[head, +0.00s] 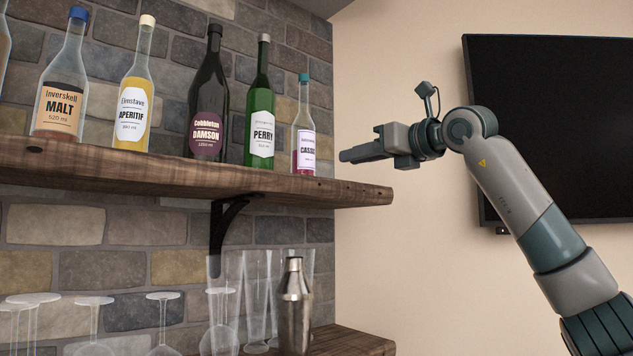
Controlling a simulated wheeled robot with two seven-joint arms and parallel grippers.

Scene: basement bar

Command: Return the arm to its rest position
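My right arm (515,200) comes in from the lower right and is bent at the elbow. My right gripper (347,155) is raised and points left, in front of the pale wall. It appears close to the right end of the upper shelf, at about bottle height. The fingers show edge-on, so I cannot tell whether they are open or shut. Nothing shows held in them. My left gripper is not in view.
The wooden upper shelf (350,192) holds several bottles; the nearest to my gripper is the clear cassis bottle (304,130). Below are glasses (225,310) and a metal shaker (294,310) on a lower shelf (350,341). A dark television (570,120) hangs behind my arm.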

